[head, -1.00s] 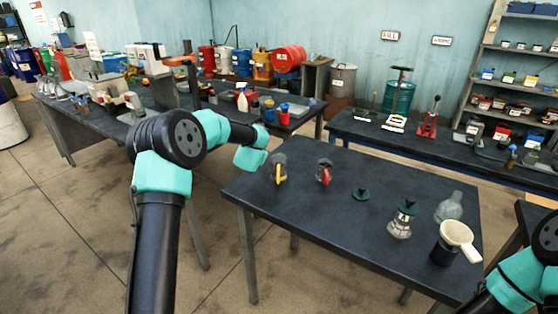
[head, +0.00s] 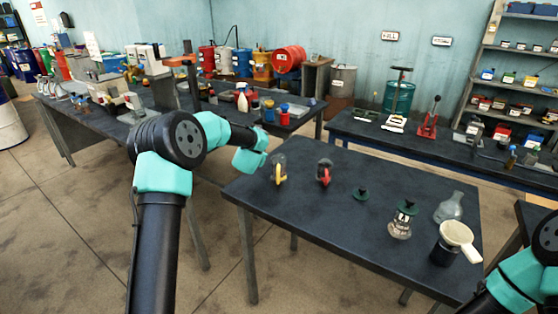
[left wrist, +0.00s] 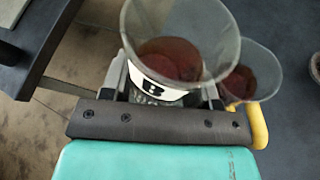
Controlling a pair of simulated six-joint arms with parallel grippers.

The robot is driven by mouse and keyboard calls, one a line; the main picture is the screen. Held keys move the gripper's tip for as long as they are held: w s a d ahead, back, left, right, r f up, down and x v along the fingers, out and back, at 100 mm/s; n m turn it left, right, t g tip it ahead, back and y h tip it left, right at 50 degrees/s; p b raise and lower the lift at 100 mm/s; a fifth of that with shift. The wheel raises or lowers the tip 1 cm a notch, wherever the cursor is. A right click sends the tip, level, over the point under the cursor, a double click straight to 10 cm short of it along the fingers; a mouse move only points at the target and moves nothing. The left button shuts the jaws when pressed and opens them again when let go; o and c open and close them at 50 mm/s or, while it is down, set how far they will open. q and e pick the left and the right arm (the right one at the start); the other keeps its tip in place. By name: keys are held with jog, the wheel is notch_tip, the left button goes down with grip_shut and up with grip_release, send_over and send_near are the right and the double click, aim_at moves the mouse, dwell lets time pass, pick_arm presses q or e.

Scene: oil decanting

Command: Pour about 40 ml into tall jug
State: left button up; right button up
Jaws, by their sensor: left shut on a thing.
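In the left wrist view my left gripper (left wrist: 165,100) is shut on a clear glass vessel (left wrist: 205,55) with a white label with black marks and dark red liquid inside. Beside it is a glass jug with a yellow handle (left wrist: 259,125), also with dark red liquid in it. In the head view my left gripper (head: 258,152) is at the table's left end, next to the yellow-handled jug (head: 280,174); the held vessel is hard to make out there. A red-handled jug (head: 324,174) stands to the right. My right gripper is outside the frame.
The table's front left is clear.

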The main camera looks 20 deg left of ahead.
pick_arm(q)
jog(key=shift+a+f+n+h, duration=0.2)
jog(key=shift+f+n+h, duration=0.4)
jog(key=shift+f, duration=0.45)
jog(key=shift+n+t+h, duration=0.4)
jog(key=shift+n, duration=0.3)
jog(key=shift+w+a+f, duration=0.1)
jog(key=shift+f, duration=2.45)
